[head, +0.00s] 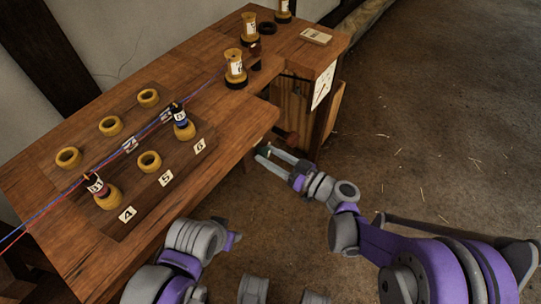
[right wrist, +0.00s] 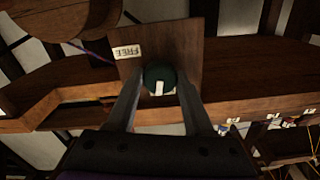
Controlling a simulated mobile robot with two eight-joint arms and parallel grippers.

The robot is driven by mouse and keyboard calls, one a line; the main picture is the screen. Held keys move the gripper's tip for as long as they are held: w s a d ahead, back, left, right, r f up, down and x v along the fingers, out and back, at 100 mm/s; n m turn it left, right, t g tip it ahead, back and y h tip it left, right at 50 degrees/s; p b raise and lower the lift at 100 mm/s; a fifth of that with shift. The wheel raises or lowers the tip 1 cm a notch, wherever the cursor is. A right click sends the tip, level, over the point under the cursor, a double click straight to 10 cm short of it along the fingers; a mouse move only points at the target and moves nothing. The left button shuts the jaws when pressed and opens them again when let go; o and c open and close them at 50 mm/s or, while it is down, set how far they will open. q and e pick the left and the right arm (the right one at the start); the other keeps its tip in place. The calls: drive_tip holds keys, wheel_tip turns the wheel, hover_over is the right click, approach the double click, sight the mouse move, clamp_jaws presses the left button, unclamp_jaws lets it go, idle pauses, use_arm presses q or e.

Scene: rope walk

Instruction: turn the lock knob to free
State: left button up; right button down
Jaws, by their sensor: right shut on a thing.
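The lock knob (right wrist: 158,72) is round and dark green with a white mark. It sits on a square wooden plate (right wrist: 188,42) in the right wrist view. A white label reading FREE (right wrist: 127,52) is on the plate, to the knob's left. The knob's white mark points down the picture, not at that label. My right gripper (right wrist: 158,90) is shut on the knob, one finger on each side. In the head view my right gripper (head: 268,153) is at the bench's near side, below the top.
The wooden bench (head: 225,110) carries a board with several yellow rings, bobbins (head: 181,122) and numbered labels. Red and blue strands (head: 50,204) run over it. More bobbins (head: 235,68) stand at the far end. The floor to the right is open.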

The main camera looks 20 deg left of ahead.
drive_tip(key=m, duration=0.5)
drive_tip(key=shift+m, duration=0.3)
drive_tip(key=m+b, duration=0.1)
drive_tip(key=m, duration=0.8)
drive_tip(key=m+b, duration=0.1)
drive_tip(key=m, duration=0.3)
drive_tip(key=shift+m, duration=0.4)
drive_tip(key=shift+c, duration=1.6)
unclamp_jaws()
drive_tip(key=shift+d, duration=0.15)
